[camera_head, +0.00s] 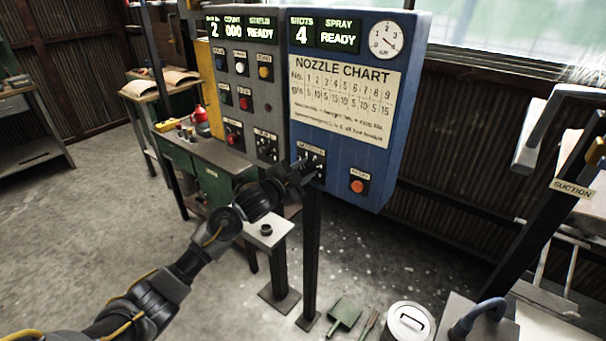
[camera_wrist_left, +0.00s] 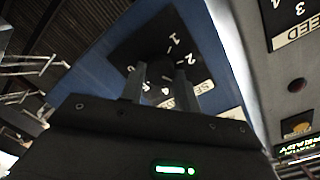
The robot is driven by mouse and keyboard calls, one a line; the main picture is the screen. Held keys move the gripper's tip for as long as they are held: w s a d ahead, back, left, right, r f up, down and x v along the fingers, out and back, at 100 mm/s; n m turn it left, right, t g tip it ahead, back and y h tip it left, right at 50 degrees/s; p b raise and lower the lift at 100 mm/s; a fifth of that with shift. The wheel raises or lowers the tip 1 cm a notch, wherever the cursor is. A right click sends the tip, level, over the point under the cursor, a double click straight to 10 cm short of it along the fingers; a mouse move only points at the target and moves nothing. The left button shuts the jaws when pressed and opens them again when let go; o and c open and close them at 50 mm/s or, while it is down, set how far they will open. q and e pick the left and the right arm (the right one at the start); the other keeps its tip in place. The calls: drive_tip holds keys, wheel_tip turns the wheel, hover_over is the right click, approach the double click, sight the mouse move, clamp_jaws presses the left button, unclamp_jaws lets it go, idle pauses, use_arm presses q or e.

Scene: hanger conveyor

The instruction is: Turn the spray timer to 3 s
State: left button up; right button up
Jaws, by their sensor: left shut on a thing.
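The spray timer is a dark knob on a black dial plate (camera_head: 314,153) at the lower left of the blue control box (camera_head: 345,100). In the left wrist view the knob (camera_wrist_left: 160,67) sits on the dial plate (camera_wrist_left: 178,28), with white numbers around it and a partly hidden label. My left gripper (camera_head: 303,172) is at the dial. In the left wrist view my left gripper (camera_wrist_left: 160,85) has one finger on each side of the knob and is shut on it. The fingers cover part of the scale, and I cannot read the knob's setting. My right gripper is not in view.
A red-orange button (camera_head: 358,186) sits right of the dial. A grey panel (camera_head: 240,85) with several knobs and buttons stands at left. The displays read READY, with SHOTS 4. A green bench (camera_head: 205,175) stands below; a metal canister (camera_head: 408,325) is on the floor.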

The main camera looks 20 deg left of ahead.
use_arm(q)
drive_tip(key=shift+m, duration=0.6)
drive_tip(key=o, duration=1)
drive_tip(key=shift+b+v, duration=1.15)
drive_tip(key=shift+v, duration=4.25)
